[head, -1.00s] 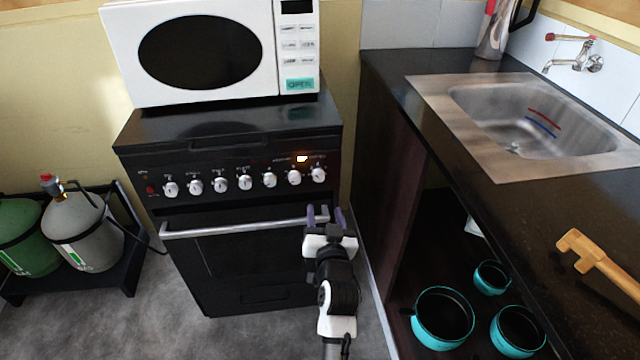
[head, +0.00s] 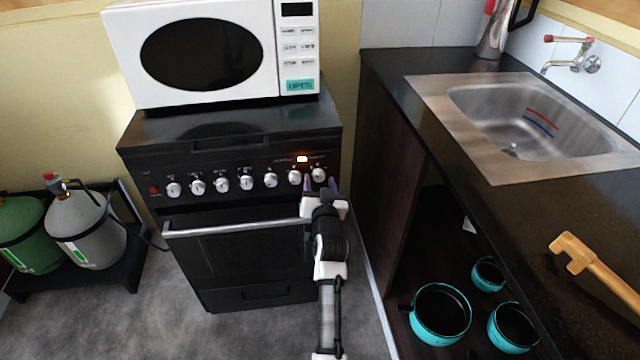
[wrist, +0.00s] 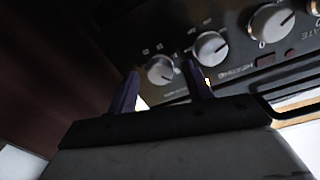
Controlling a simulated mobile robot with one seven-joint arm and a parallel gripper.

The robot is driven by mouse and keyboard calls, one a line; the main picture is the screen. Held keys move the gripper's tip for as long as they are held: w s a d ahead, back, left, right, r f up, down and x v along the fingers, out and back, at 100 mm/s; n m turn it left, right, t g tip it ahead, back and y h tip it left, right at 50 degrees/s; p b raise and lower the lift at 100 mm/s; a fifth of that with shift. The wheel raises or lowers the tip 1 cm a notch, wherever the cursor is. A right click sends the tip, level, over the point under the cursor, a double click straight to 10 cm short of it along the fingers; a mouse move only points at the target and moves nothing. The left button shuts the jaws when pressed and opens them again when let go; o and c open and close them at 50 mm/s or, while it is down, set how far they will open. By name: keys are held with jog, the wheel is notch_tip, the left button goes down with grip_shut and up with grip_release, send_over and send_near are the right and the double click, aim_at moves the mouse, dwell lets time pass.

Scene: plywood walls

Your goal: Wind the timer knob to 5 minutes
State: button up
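A row of silver knobs lines the black stove's front panel. I cannot read which is the timer. The rightmost knob (head: 319,174) has my gripper (head: 320,184) just below and in front of it. In the wrist view, which is turned over, this knob (wrist: 161,70) shows beyond and between the fingertips of my gripper (wrist: 164,86). I cannot tell if they touch it. The neighbouring knob (head: 294,177) is left of the gripper.
A white microwave (head: 210,50) stands on the stove (head: 230,122). The oven handle (head: 235,228) runs just below the knobs, beside my arm. A dark counter (head: 470,170) with a sink stands at the right, teal pots (head: 441,314) under it. Gas cylinders (head: 86,230) stand at the left.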

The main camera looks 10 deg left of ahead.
jog(key=c, duration=0.9)
dwell(0.6)
jog(key=o, duration=1)
jog(key=shift+c, duration=0.2)
jog(key=shift+s, duration=0.1)
jog(key=b+v, duration=0.2)
jog(key=v, duration=1.1)
jog(key=shift+s+b, duration=0.3)
jog(key=shift+b, duration=0.1)
jog(key=shift+d, duration=0.1)
